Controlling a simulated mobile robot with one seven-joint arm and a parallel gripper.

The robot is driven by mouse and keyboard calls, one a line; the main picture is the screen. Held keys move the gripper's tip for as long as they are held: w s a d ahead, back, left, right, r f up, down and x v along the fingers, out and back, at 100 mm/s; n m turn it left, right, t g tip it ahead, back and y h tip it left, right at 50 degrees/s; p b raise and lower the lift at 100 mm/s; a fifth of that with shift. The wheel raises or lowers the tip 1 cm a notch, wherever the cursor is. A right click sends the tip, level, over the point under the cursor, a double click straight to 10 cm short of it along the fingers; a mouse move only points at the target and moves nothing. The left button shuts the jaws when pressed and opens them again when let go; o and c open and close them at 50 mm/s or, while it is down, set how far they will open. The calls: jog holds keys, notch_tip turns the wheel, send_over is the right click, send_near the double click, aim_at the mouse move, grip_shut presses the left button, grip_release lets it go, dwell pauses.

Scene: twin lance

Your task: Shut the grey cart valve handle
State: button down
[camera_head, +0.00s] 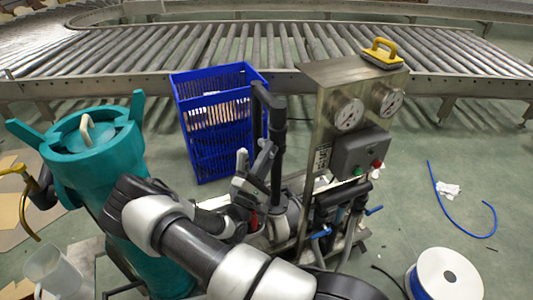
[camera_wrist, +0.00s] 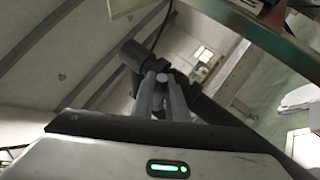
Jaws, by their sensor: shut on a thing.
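The cart (camera_head: 318,155) with a steel panel and two gauges stands right of centre in the head view, with dark pipework on its left. My gripper (camera_head: 262,163) reaches in from below to this pipework, by the dark upright pipe (camera_head: 278,140). In the wrist view, the two grey fingers of my gripper (camera_wrist: 162,98) are close together on a small grey piece, which looks like the grey valve handle (camera_wrist: 162,78). Most of the handle is hidden by the fingers. A dark pipe (camera_wrist: 135,55) lies just behind them. The handle's angle cannot be told.
A teal vessel (camera_head: 85,165) stands close on the left. A blue crate (camera_head: 200,150) is behind my gripper. Blue-handled valves (camera_head: 322,233) sit low on the cart. A white spool (camera_head: 420,285) and blue hose (camera_head: 455,220) lie right. A roller conveyor (camera_head: 230,45) runs behind.

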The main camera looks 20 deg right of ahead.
jog(key=shift+f+m+h, duration=0.2)
jog(key=shift+m+h, duration=0.1)
jog(key=shift+m, duration=0.1)
jog(key=c, duration=1.7)
grip_release()
jog(key=shift+c, duration=0.2)
jog(key=shift+a, duration=0.1)
jog(key=p+v, duration=0.1)
jog(key=v, duration=1.6)
jog(key=shift+s+a, duration=0.1)
